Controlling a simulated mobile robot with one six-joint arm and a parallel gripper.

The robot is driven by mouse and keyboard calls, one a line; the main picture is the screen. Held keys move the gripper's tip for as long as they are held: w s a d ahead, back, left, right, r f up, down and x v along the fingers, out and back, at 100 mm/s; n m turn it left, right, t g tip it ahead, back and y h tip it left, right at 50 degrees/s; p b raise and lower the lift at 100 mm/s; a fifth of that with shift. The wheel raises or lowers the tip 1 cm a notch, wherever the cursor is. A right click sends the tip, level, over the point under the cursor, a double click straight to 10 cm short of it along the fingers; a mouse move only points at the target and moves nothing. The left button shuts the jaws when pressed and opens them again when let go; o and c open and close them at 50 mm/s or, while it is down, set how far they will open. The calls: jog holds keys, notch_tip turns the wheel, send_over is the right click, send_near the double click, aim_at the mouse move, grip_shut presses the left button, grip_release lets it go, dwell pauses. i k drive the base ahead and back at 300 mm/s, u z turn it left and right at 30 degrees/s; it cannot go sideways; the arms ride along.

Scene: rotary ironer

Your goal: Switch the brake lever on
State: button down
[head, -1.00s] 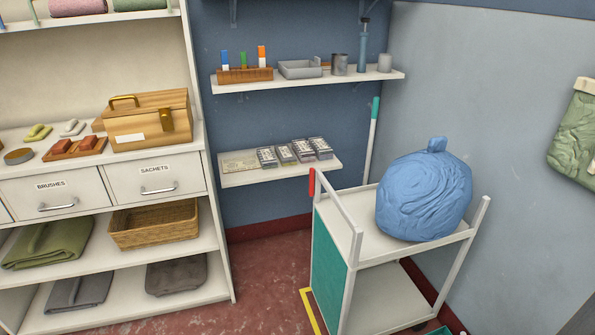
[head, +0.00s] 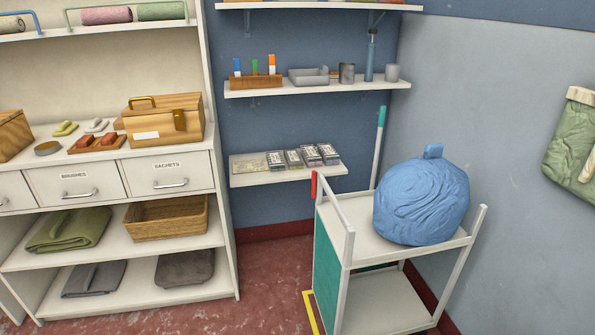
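A white trolley (head: 347,245) with a teal side panel (head: 326,262) stands in the right half of the head view. A blue tied bundle (head: 422,200) sits on the trolley's top deck. My gripper is not in view.
A white shelf unit (head: 226,255) with drawers, a wooden box (head: 165,122) and a basket (head: 166,218) stands at the left. Wall shelves (head: 300,87) hold small items. Red floor (head: 275,275) is clear between unit and trolley.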

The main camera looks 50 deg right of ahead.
aim_at(381, 301)
jog(key=z, duration=0.15)
jog(key=i, duration=0.95)
jog(key=u, duration=0.1)
